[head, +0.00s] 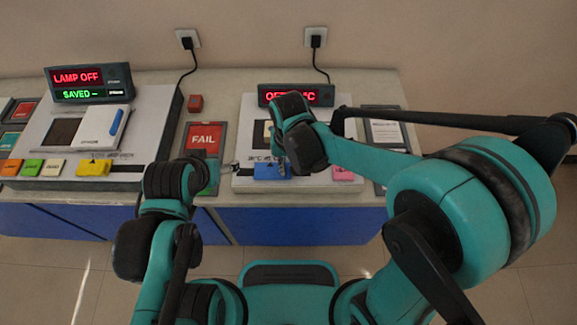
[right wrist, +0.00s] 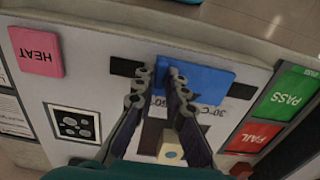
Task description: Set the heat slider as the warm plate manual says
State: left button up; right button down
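The heat unit has a red display (head: 297,95) reading OFF, with a °C unit. Its blue slider (head: 271,171) is at the front edge and shows in the right wrist view (right wrist: 208,80). My right gripper (right wrist: 160,78) is over the slider, its fingertips close together with a blue part between them, seemingly shut on it. A pink HEAT button (head: 343,173) is to the right. The page at the right (head: 387,131) may be the manual; its text is too small to read. My left gripper (head: 218,168) is near the FAIL/PASS panel, its fingers unclear.
A red FAIL pad (head: 204,137) is left of the heat unit, with a green PASS pad (right wrist: 287,98) beside it. A small red block (head: 196,102) sits behind the FAIL pad.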

jog(key=shift+d, duration=2.7)
jog(key=c, duration=1.6)
grip_release()
jog(key=shift+d, duration=0.1)
jog(key=shift+o, duration=0.2)
notch_tip(320, 180, up, 12)
